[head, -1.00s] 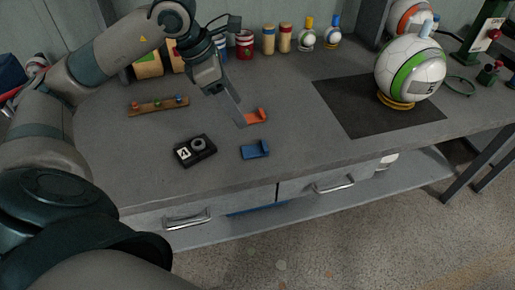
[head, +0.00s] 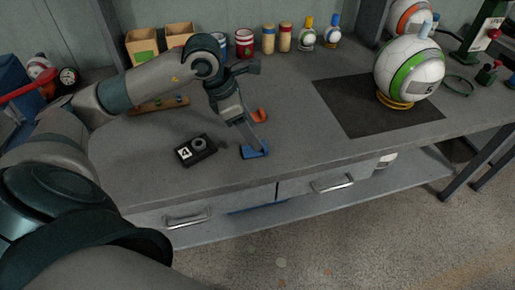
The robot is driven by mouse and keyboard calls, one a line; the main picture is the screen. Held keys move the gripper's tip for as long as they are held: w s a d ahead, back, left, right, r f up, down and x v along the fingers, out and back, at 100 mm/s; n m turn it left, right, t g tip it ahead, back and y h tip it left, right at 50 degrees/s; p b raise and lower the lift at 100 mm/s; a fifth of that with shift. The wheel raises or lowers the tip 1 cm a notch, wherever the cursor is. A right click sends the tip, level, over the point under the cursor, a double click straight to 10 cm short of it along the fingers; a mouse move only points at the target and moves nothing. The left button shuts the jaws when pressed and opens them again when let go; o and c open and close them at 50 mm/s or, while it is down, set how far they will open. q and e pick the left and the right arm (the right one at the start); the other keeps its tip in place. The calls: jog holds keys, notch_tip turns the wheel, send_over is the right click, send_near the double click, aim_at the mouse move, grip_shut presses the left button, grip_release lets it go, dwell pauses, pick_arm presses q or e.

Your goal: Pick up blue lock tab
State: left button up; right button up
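The blue lock tab (head: 249,154) lies on the grey workbench near its front edge. My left gripper (head: 255,146) points down at the tab, its fingertips at or just above the tab's upper side. I cannot tell whether the fingers touch it or how far apart they are. The orange tab (head: 260,115) lies just behind, partly hidden by my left gripper. My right gripper is not in view.
A black device marked 4 (head: 196,150) sits just left of the blue tab. A white and green ball (head: 409,70) rests on a yellow ring on a dark mat (head: 345,105) at right. Jars and bottles line the back. The bench right of the tab is clear.

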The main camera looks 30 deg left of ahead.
aim_at(248, 152)
pick_arm(q)
jog(key=shift+p+x, duration=0.7)
jog(key=shift+x, duration=1.9)
jog(key=shift+s+d, duration=0.15)
jog(key=shift+s, duration=0.05)
jog(key=c, duration=1.1)
